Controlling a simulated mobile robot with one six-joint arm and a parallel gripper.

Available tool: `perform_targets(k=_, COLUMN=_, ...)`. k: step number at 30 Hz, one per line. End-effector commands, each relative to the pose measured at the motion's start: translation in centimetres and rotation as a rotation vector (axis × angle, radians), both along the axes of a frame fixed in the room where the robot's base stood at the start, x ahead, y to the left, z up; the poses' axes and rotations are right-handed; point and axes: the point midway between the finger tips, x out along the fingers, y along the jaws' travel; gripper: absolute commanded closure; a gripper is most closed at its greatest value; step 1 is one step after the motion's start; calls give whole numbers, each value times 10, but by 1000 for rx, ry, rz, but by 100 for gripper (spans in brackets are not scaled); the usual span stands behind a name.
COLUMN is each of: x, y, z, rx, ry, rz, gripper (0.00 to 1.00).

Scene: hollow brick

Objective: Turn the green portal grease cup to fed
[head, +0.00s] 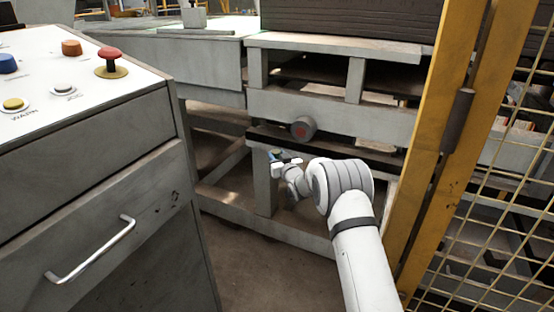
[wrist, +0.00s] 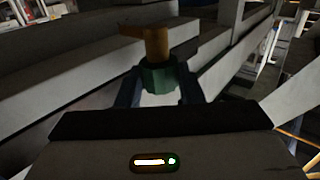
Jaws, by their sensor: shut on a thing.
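The green portal grease cup (wrist: 160,77) shows in the wrist view as a faceted green body under a brass-coloured stem. My gripper (wrist: 160,92) has its two dark fingers on either side of the cup and is shut on it. In the head view my gripper (head: 282,162) is at the grey portal frame, beside an upright leg and just below the beam. The cup is mostly hidden or too small there. Its turn mark cannot be read.
A yellow post (head: 436,120) and wire mesh (head: 500,200) stand at the right. A control desk (head: 95,150) with several buttons fills the left. Floor shows between.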

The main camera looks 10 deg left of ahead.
Motion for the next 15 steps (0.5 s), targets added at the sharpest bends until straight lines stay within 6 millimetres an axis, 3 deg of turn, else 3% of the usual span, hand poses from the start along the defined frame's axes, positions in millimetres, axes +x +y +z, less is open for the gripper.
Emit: perform_targets(k=15, x=0, y=-1, z=2, rx=1, ry=0, rz=-66, gripper=89)
